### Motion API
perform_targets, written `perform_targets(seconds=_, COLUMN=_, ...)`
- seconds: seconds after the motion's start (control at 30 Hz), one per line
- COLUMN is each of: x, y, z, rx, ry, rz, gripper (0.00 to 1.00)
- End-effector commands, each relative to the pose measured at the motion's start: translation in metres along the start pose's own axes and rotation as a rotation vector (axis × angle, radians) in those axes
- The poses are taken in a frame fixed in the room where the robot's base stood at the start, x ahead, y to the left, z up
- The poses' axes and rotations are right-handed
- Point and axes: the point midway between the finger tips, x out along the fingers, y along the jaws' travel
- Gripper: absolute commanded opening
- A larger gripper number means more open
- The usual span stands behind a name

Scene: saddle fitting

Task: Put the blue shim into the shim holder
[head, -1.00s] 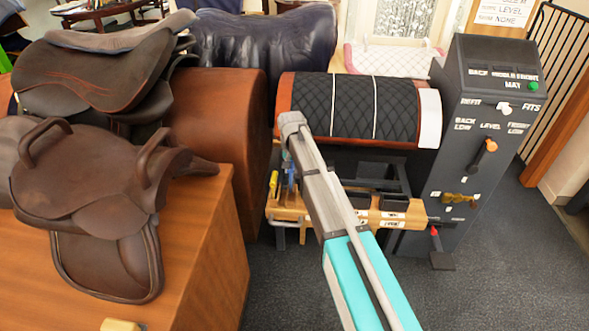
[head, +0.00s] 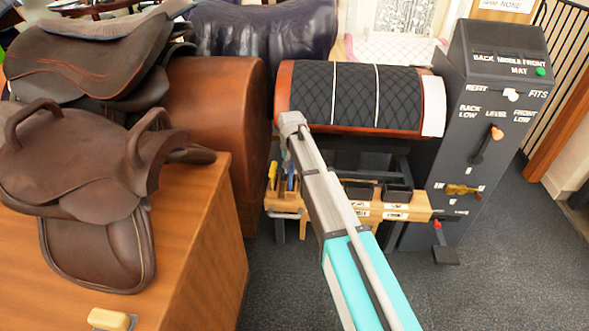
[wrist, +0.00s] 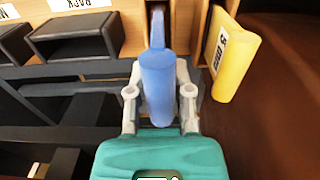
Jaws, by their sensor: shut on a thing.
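The blue shim (wrist: 158,92) is between the two grey fingers of my gripper (wrist: 158,78), which is shut on it. Its narrow far end reaches between the wooden walls of the shim holder (wrist: 189,42); how deep it sits I cannot tell. In the head view the wooden holder (head: 284,203) is at the left end of the rack, below the quilted pad. A bit of blue (head: 290,176) shows there beside my arm. My arm hides most of the gripper in that view.
A labelled yellow shim (wrist: 233,55) stands just right of the blue one in the wrist view. Dark open trays (wrist: 75,38) lie to the left. A brown saddle (head: 90,160) on a wooden block and a dark control post (head: 485,130) flank the rack.

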Motion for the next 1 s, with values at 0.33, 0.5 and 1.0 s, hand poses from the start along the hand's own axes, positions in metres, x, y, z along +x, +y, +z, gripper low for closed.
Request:
perform_targets(seconds=0.33, x=0.017, y=0.0, z=0.0, rx=0.0, ry=0.0, rz=0.0, gripper=0.0)
perform_targets(seconds=0.5, x=0.02, y=0.0, z=0.0, rx=0.0, ry=0.0, rz=0.0, gripper=0.0)
perform_targets(seconds=1.0, x=0.021, y=0.0, z=0.0, rx=0.0, ry=0.0, rz=0.0, gripper=0.45)
